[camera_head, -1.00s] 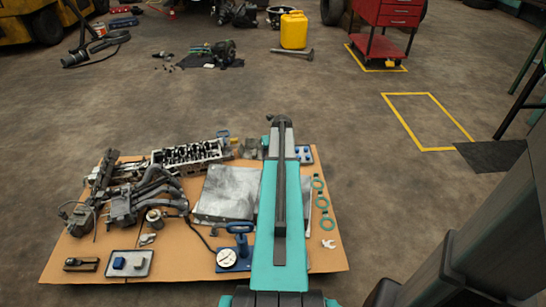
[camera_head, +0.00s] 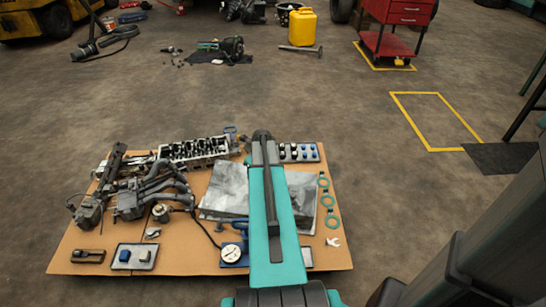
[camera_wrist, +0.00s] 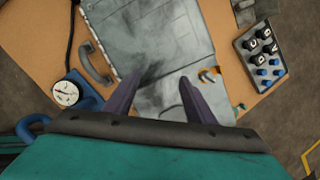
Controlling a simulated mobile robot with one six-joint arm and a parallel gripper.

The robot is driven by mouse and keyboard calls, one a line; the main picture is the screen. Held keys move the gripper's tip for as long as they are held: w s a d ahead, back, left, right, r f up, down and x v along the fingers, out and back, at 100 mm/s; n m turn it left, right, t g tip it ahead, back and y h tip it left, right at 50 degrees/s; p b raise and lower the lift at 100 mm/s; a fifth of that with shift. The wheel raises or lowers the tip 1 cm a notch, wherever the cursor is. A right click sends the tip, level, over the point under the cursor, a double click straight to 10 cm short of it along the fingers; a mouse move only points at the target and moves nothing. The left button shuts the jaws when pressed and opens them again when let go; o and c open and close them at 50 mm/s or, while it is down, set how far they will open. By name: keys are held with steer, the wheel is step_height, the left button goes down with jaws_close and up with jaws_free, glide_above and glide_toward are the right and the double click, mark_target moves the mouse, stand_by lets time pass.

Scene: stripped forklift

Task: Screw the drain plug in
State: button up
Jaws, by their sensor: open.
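A grey sheet-metal pan (camera_head: 228,190) lies on the cardboard, partly hidden by my arm in the head view. It fills the upper middle of the wrist view (camera_wrist: 155,35). A small metal piece with an orange-brown end (camera_wrist: 208,76) shows at the pan's right edge, close to the right finger; it may be the drain plug, but it is too small to be sure. My gripper (camera_wrist: 160,78) is open above the pan, with nothing seen between its dark fingers. I cannot tell its height. A drain hole cannot be made out.
A tray with blue and black caps (camera_wrist: 263,56) lies to the right. A gauge (camera_wrist: 66,92) with a blue tool lies at the left. Green rings (camera_head: 328,203), a cylinder head (camera_head: 195,150) and a manifold (camera_head: 150,190) share the cardboard (camera_head: 190,262).

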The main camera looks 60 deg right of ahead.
steer(key=a+f+n+g+y, duration=0.1)
steer(key=a+f+n, duration=0.45)
steer(key=a, duration=0.55)
steer(key=a+f+n+g+y, duration=0.1)
steer(key=a+f+n, duration=0.3)
steer(key=a+n, duration=0.5)
steer(key=a+f+n+g+y, duration=0.1)
steer(key=a+f+n, duration=0.3)
steer(key=a, duration=0.9)
steer(key=s+a+f+n+g, duration=0.2)
steer(key=s+a+f+n, duration=0.1)
steer(key=s+a+n, duration=0.6)
steer(key=s+a+f+n+g+h, duration=0.1)
steer(key=s+a+f+n+g, duration=0.1)
steer(key=s+a+n, duration=0.8)
steer(key=shift+a+f+g, duration=0.3)
steer(key=shift+a+f, duration=0.2)
steer(key=shift+a, duration=0.4)
steer(key=shift+w+n, duration=0.1)
steer(key=shift+n, duration=0.15)
steer(key=c, duration=0.5)
steer(key=shift+d, duration=0.15)
